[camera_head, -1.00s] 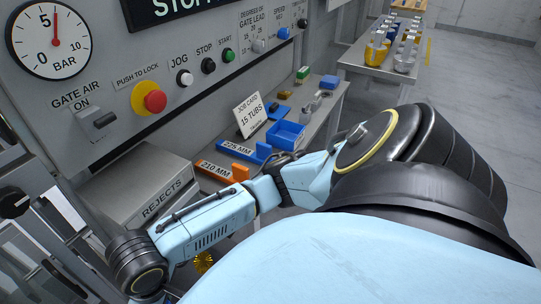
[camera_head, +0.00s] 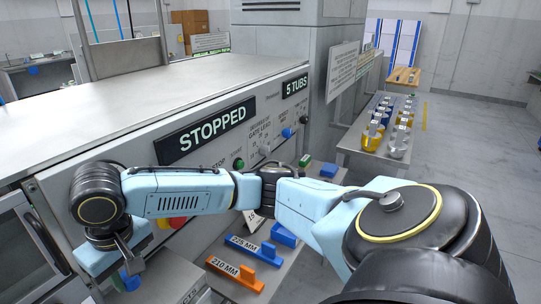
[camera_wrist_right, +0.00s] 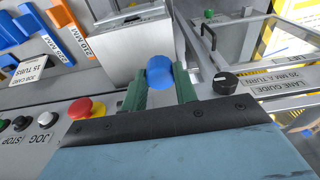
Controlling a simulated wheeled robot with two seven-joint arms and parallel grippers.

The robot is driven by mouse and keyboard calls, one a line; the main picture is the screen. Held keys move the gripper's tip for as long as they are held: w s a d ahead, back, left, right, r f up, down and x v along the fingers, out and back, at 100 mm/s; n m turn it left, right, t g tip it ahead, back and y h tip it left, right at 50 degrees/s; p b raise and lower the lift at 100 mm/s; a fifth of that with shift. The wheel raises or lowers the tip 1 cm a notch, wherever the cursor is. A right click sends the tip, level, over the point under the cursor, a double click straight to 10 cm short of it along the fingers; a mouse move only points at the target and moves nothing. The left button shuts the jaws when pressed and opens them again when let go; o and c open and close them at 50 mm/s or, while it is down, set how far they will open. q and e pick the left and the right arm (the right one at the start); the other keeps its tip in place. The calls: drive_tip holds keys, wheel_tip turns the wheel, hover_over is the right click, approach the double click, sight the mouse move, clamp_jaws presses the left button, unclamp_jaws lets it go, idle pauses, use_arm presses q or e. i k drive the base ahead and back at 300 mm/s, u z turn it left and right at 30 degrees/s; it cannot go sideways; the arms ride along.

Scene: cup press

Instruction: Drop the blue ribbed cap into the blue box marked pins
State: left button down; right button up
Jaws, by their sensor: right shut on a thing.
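The blue cap (camera_wrist_right: 160,72) is between the green fingers of my right gripper (camera_wrist_right: 160,88) in the right wrist view. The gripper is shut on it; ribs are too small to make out. In the head view, my right gripper (camera_head: 124,274) hangs at the lower left, in front of the machine panel, with a bit of blue (camera_head: 131,283) at its tip. The gripper is well left of that box. My left gripper is out of view.
Blue 225 MM (camera_head: 254,250) and orange 210 MM (camera_head: 236,273) gauges lie on the bench before the box. The emergency stop (camera_wrist_right: 80,109) and lane guide knob (camera_wrist_right: 226,83) flank the gripper.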

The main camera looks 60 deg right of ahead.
sight(292, 233)
drive_tip(key=u, duration=0.15)
drive_tip(key=k, duration=0.15)
drive_tip(key=z, duration=2.2)
